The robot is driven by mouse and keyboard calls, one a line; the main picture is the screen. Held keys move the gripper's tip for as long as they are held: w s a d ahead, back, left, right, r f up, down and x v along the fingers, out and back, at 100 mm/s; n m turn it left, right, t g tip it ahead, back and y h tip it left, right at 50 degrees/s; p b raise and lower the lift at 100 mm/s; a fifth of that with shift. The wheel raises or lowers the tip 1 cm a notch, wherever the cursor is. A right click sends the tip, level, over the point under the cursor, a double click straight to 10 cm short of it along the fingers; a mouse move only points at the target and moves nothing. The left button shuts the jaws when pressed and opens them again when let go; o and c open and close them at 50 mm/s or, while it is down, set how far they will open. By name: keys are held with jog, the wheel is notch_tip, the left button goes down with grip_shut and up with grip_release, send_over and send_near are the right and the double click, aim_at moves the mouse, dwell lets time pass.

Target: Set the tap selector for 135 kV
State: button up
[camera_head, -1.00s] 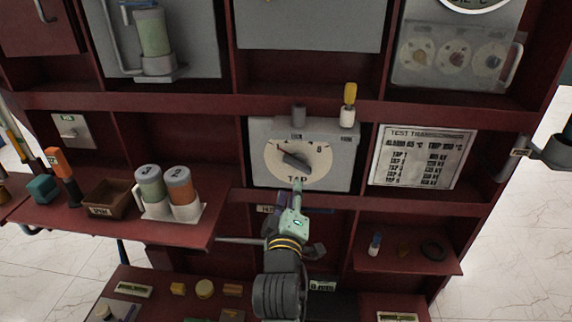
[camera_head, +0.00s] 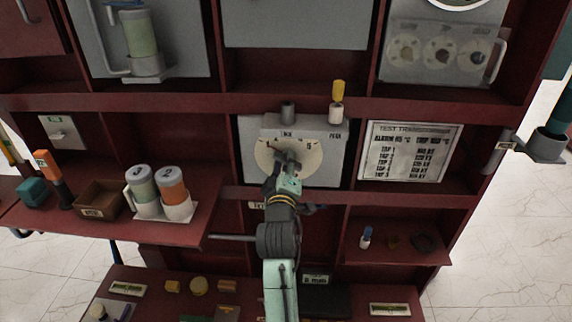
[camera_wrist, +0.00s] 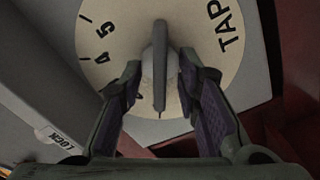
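The tap selector (camera_head: 310,150) is a grey box with a pale round dial (camera_head: 264,154) in the middle of the cabinet. In the wrist view its dark bar knob (camera_wrist: 160,60) stands between my fingers, with the dial marked 4, 5 and TAP (camera_wrist: 95,35) behind it. My gripper (camera_head: 288,162) reaches the dial from below and hides its lower part; it also shows in the wrist view (camera_wrist: 159,78). Its fingers are open on both sides of the knob, with visible gaps. I cannot tell which number the knob points to. The TEST TRANSFORMER placard (camera_head: 411,151) has tap lines too blurred to read.
A grey peg (camera_head: 287,112) and a yellow-handled piece (camera_head: 338,100) stand on the selector's top. A LOCK label (camera_wrist: 62,138) shows in the wrist view. At left, a shelf (camera_head: 35,217) holds a box and bottles. A small shelf (camera_head: 400,252) is at lower right.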

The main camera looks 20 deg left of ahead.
jog(key=shift+c, duration=0.4)
grip_shut()
jog(key=shift+m, duration=0.3)
jog(key=m+b, duration=0.1)
jog(key=m, duration=0.4)
jog(key=m+b, duration=0.1)
jog(key=m, duration=0.5)
jog(key=shift+d, duration=0.15)
dwell(0.5)
jog(key=shift+o, duration=0.4)
grip_release()
